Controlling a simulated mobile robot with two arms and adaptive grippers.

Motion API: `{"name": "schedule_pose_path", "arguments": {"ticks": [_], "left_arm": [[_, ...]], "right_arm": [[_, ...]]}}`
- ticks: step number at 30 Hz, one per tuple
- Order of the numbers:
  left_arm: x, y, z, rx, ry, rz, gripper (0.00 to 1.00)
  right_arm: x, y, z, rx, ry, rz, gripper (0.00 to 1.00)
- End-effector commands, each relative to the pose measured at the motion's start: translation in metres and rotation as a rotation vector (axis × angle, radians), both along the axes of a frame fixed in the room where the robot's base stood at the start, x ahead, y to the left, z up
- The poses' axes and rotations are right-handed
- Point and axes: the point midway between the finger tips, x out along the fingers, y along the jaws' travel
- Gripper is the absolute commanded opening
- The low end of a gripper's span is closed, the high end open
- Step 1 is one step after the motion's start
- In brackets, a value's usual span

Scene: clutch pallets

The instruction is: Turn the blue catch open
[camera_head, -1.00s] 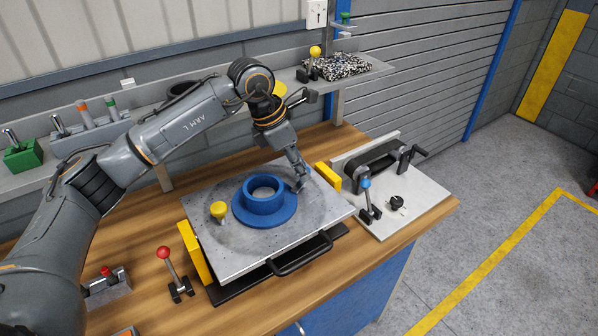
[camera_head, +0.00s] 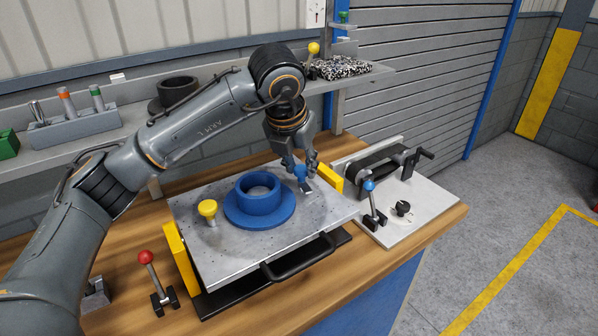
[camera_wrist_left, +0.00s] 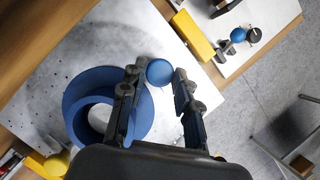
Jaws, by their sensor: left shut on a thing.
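The blue catch (camera_head: 300,171) is a round blue knob near the back right corner of the grey pallet plate (camera_head: 240,257). It also shows in the left wrist view (camera_wrist_left: 159,72), between the dark fingertips. My left gripper (camera_head: 303,168) comes down from above and is shut on the blue catch. The fingers hide part of its stem, so I cannot tell how far the catch is turned. A yellow catch (camera_head: 208,209) stands at the plate's left. My right gripper is in neither view.
A blue flanged ring (camera_head: 245,213) sits on the plate beside the gripper. Yellow blocks (camera_head: 179,255) flank the plate, with a black handle (camera_head: 300,258) in front. A red-knobbed lever (camera_head: 147,258) stands left; a blue-knobbed lever (camera_head: 369,186) stands right on a white board.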

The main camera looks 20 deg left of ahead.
Motion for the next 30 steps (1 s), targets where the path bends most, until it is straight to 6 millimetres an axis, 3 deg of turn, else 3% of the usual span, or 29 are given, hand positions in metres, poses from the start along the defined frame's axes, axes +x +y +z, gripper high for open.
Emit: {"name": "schedule_pose_path", "arguments": {"ticks": [12,29,30], "left_arm": [[0.000,-0.002,0.000,0.000,0.000,0.192,0.00],[0.000,-0.002,0.000,-0.001,0.000,0.219,0.00],[0.000,-0.002,0.000,-0.001,0.000,0.219,0.37]], "right_arm": [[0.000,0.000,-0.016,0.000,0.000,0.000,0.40],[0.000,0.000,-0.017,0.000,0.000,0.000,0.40],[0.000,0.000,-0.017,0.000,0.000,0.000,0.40]]}}
